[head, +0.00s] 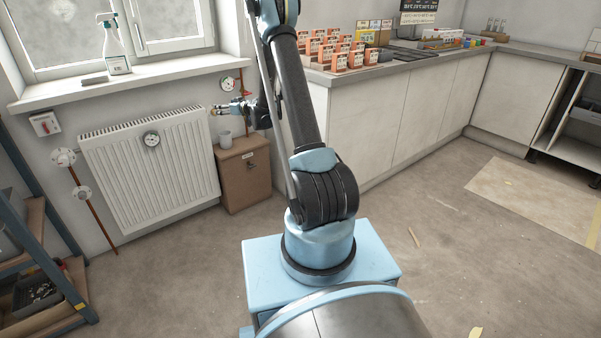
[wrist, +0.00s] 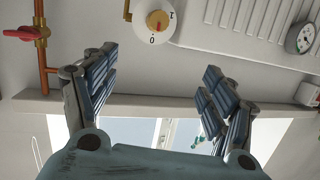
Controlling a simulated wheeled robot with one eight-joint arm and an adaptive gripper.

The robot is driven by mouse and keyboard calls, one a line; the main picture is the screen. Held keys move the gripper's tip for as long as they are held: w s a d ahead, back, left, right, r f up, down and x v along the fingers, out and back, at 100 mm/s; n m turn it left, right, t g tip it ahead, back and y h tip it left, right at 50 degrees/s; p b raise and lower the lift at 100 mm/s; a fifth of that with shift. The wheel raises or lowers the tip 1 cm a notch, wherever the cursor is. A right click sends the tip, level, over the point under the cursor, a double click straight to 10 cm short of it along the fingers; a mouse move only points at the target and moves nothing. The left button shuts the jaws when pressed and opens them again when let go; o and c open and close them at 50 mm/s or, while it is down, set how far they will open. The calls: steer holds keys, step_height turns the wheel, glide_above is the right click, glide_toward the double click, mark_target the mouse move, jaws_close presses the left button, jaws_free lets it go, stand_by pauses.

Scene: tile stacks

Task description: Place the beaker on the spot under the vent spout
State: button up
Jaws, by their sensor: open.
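The beaker (head: 225,139), a small pale cup, stands upright on the left part of the brown cabinet's top (head: 240,146) in the head view. My gripper (head: 222,109) is just above it, apart from it, and reaches left toward the radiator's upper right end. In the wrist view my gripper (wrist: 158,75) has its fingers spread, with nothing between them. A round white knob with an orange centre (wrist: 158,20) is on the wall side ahead of the fingers. I cannot make out the vent spout or the spot for certain. I cannot identify the beaker in the wrist view.
The white radiator (head: 150,170) with a gauge is left of the cabinet. A copper pipe with a red-handled valve (wrist: 25,33) is close to my fingers. A counter with orange boxes (head: 340,62) is at the right. The windowsill (head: 140,77) is above the radiator.

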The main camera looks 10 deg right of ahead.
steer(key=s+d+r+g+h, duration=0.15)
steer(key=s+r, duration=0.25)
steer(key=s, duration=0.5)
steer(key=s+d+r+m+g, duration=0.15)
steer(key=s+r, duration=0.35)
steer(key=s, duration=0.5)
steer(key=s+d+r+g+h, duration=0.1)
steer(key=s+d+r+g, duration=0.2)
steer(key=s, duration=0.6)
steer(key=s+d+f+m+g+h, duration=0.1)
steer(key=s+d+f+h, duration=0.1)
steer(key=s, duration=1)
steer(key=s+d+f+m+g+h, duration=0.2)
steer(key=s+d+f, duration=0.2)
steer(key=s, duration=0.9)
steer(key=s+d+f+m+g+h, duration=0.1)
steer(key=s+d+f+m+h, duration=0.1)
steer(key=s+d, duration=0.6)
steer(key=s+f, duration=0.1)
steer(key=s, duration=0.4)
steer(key=shift+f+h, duration=0.25)
steer(key=shift+h, duration=0.1)
steer(key=shift+d, duration=0.1)
steer(key=shift+w+f+g, duration=0.2)
steer(key=shift+w+g, duration=0.1)
steer(key=shift+w, duration=0.1)
